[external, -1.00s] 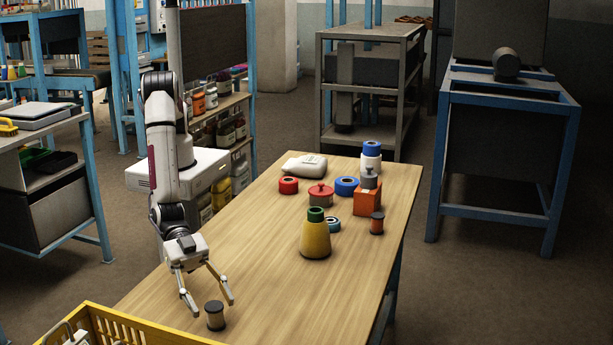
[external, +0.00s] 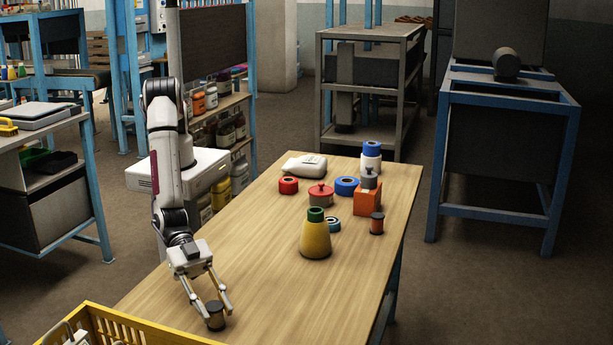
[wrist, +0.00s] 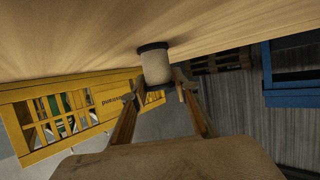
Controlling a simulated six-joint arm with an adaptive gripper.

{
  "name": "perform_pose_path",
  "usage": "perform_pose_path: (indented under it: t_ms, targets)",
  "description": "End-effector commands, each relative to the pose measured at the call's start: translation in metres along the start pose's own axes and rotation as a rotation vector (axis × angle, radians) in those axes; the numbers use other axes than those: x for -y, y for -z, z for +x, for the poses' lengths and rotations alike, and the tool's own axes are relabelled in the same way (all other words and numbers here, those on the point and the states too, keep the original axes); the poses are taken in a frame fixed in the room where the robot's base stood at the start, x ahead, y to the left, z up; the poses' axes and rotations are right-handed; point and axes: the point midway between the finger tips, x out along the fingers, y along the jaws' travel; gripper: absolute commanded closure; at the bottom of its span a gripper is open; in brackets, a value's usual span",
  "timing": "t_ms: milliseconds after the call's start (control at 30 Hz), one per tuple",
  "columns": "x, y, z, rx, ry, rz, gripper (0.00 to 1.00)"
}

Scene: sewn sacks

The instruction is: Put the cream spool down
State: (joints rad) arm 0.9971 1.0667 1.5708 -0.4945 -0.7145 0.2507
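The cream spool (external: 215,318) stands upright on the wooden table near its front left edge, with a dark top end. In the wrist view it shows as a cream cylinder (wrist: 157,68) with dark ends. My gripper (external: 218,313) reaches down to it, one finger on each side. In the wrist view my fingers (wrist: 158,88) close in on its sides, with no clear gap. The spool's base appears to rest on the table.
A yellow crate (external: 100,318) stands close to the left of the spool. A yellow bottle with a green top (external: 315,240) stands mid-table. Farther back are a dark-topped spool (external: 377,224), an orange box (external: 367,201), a red pot (external: 321,196) and a white sack (external: 304,166).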

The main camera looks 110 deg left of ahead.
Motion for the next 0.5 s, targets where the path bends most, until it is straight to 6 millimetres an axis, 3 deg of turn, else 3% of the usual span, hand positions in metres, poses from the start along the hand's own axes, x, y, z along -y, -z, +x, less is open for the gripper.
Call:
perform_pose_path:
  t_ms: [500]
  targets:
    - [-0.0001,0.0038,-0.0013,-0.001,0.0,0.0,0.94]
